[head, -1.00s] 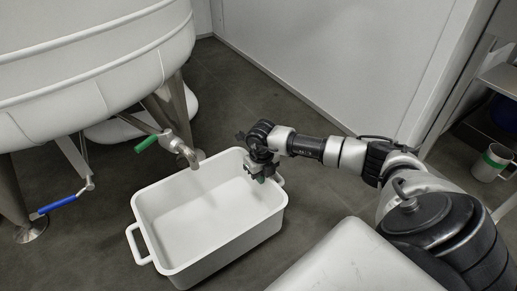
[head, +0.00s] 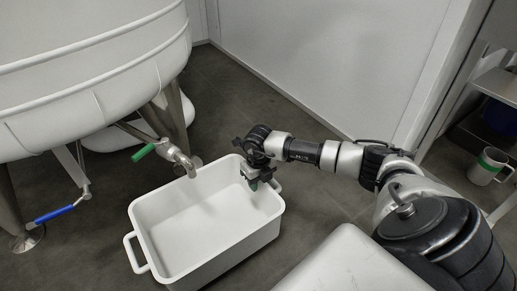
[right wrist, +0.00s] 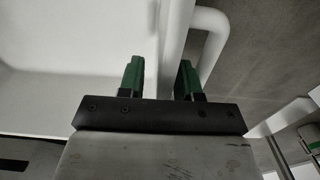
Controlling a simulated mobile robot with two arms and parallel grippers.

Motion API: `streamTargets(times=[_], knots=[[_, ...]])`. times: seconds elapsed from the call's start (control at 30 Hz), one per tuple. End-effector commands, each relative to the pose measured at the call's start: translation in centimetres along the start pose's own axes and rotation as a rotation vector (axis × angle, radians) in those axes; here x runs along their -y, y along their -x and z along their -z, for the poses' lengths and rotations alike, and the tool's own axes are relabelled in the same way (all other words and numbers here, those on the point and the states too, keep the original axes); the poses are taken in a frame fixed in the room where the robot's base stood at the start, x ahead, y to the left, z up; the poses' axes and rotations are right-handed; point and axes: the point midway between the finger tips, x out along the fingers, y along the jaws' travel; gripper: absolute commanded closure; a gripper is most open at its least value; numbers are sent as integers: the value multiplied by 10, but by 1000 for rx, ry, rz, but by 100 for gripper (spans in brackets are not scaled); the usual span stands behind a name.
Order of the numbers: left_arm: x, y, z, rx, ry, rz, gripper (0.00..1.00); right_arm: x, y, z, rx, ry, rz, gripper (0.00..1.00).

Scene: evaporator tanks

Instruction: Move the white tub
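The white tub (head: 205,262) is a rectangular open basin on the dark floor, empty, with a loop handle (head: 133,254) at its left end. My right gripper (head: 256,183) is at the tub's right end, pointing down at the rim. In the right wrist view its two green fingers (right wrist: 160,80) stand apart on either side of the white rim (right wrist: 172,45), with a gap visible between them. The tub's right-end handle (right wrist: 212,40) shows just beyond the right finger. In the head view this handle is mostly hidden by the gripper. My left gripper is not in view.
A large white tank (head: 90,75) on metal legs stands at the left. Its outlet spout (head: 182,160), with a green-handled valve (head: 144,152), reaches close to the tub's back edge. A blue valve handle (head: 54,213) is lower left. A mug (head: 487,166) is on the right.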

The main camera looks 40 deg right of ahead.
Motion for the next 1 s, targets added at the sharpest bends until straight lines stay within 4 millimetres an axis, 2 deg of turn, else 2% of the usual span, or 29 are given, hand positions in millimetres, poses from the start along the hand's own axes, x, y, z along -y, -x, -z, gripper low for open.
streamTargets(times=[0.4,0.47,0.5,0.63,1.0], knots=[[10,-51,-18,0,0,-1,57,1,77,-1,3,-1,1,66],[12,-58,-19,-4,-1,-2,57,1,87,0,2,-1,1,66],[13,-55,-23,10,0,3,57,0,92,0,1,-1,1,66],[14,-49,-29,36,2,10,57,0,101,0,0,-1,0,66],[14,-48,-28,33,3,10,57,0,100,0,1,-1,0,66]])
